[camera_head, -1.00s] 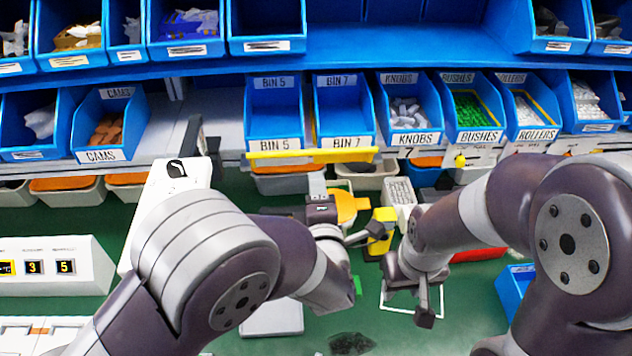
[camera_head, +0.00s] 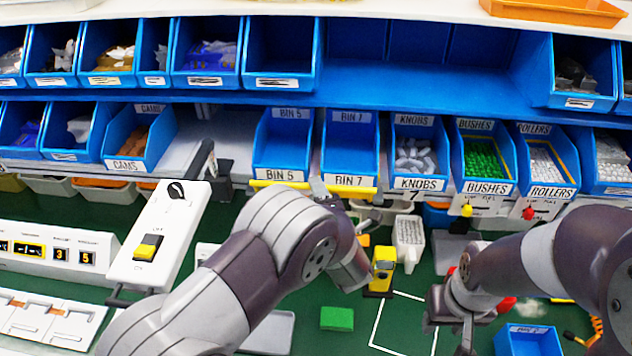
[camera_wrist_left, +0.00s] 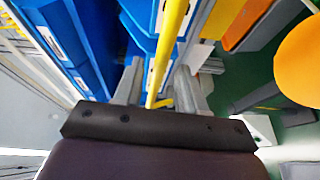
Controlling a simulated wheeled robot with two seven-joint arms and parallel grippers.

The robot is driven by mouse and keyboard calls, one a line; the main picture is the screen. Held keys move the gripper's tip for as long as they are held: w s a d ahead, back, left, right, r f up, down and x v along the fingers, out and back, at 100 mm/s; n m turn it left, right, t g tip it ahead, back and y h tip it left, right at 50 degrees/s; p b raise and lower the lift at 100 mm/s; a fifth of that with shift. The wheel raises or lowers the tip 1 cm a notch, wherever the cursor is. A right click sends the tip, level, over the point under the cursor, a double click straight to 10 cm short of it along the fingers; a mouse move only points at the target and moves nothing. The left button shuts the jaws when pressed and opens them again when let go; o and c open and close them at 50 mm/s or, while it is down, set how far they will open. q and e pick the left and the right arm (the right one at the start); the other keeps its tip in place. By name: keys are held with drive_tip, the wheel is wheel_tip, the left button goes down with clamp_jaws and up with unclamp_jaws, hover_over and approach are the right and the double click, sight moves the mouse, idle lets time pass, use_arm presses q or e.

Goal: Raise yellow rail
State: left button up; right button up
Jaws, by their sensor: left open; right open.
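The yellow rail (camera_head: 355,189) runs level along the front of the lower shelf, below the BIN 5 and BIN 7 bins. My left gripper (camera_head: 320,187) is up at the middle of the rail, partly hidden behind my own forearm. In the left wrist view the yellow rail (camera_wrist_left: 172,35) passes between the two fingers of my left gripper (camera_wrist_left: 158,85). The fingers are open on either side of it; I cannot tell whether they touch it. My right gripper (camera_head: 452,322) is open, low over the green bench and away from the rail.
Blue bins labelled BIN 5 (camera_head: 282,150) and BIN 7 (camera_head: 350,150) sit just above the rail. A white switch box (camera_head: 165,235) stands at left. A yellow block (camera_head: 382,268) and a green block (camera_head: 337,318) are on the bench below.

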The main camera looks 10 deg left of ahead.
use_arm(q)
drive_tip(key=shift+w+a, duration=0.6)
drive_tip(key=shift+a, duration=0.15)
use_arm(e)
drive_tip(key=shift+s+a+r, duration=0.15)
drive_tip(key=shift+a+r, duration=0.25)
drive_tip(key=shift+a, duration=0.05)
use_arm(q)
drive_tip(key=shift+d, duration=0.25)
clamp_jaws()
drive_tip(key=shift+w+a+r+m+g+h+p, duration=0.1)
drive_tip(key=shift+w+r+m+g+h+p, duration=0.1)
drive_tip(key=shift+w+r+g+p, duration=0.3)
drive_tip(key=shift+s+r+m+g+h+p, duration=0.1)
drive_tip(key=shift+g+h+p, duration=0.15)
drive_tip(key=shift+p, duration=0.45)
drive_tip(key=shift+w+f+g, duration=0.15)
drive_tip(key=shift+w+g, duration=0.05)
drive_tip(key=shift+g, duration=0.15)
drive_tip(key=shift+f, duration=0.1)
unclamp_jaws()
use_arm(e)
wheel_tip(320, 180, up, 2)
drive_tip(key=shift+d+r, duration=0.1)
drive_tip(key=shift+d, duration=0.05)
